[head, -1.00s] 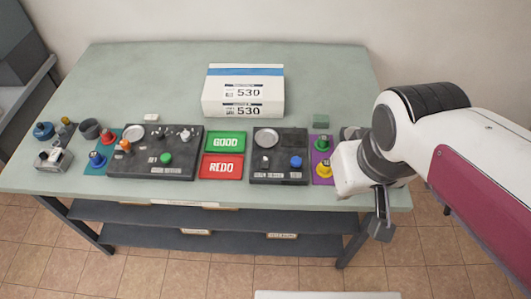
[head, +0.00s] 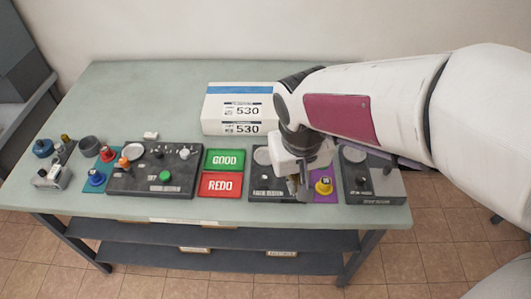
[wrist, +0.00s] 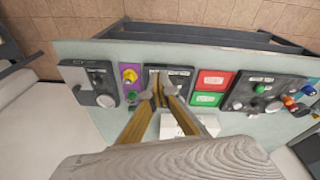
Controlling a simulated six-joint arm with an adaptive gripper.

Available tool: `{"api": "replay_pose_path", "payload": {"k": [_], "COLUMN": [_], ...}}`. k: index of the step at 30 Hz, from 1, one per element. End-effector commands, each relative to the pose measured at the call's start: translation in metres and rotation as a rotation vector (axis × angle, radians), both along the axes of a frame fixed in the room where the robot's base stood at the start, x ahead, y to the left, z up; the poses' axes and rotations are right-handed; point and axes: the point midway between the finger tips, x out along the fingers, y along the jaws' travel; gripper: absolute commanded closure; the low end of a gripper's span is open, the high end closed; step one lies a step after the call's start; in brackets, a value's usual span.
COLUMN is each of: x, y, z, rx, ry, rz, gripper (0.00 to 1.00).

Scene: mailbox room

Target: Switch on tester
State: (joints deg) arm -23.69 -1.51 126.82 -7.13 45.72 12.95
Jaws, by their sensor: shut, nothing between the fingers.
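The middle dark panel (head: 260,184) has a round dial and a front label that seems to read "tester", though the small print is blurred. My gripper (head: 299,193) is shut and empty, pointing down over this panel's right part. It hides the blue knob there in the head view. In the wrist view the closed fingers (wrist: 161,82) overlap the same panel (wrist: 184,73); I cannot tell whether they touch it. A right-hand dark panel (head: 375,189) also has a dial, a dark knob and an unreadable label, partly behind my arm.
Green GOOD (head: 224,159) and red REDO (head: 220,185) plates lie left of the middle panel. A purple plate with a yellow button (head: 324,186) stands close on its right. A wider panel (head: 150,183) with several knobs is further left. A white box (head: 238,109) stands behind.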

Motion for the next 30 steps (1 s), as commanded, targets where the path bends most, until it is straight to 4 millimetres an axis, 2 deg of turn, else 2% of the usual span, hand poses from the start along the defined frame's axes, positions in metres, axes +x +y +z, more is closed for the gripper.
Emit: {"api": "replay_pose_path", "payload": {"k": [9,16,22,30], "x": [0.034,0.064,0.09,0.095], "y": [0.035,0.057,0.066,0.069], "z": [-0.023,-0.033,-0.02,-0.018], "rx": [-0.009,0.006,0.053,0.083], "ry": [-0.01,-0.048,-0.114,-0.135], "rz": [-0.028,-0.091,-0.179,-0.252], "gripper": [1.0,1.0,1.0,1.0]}}
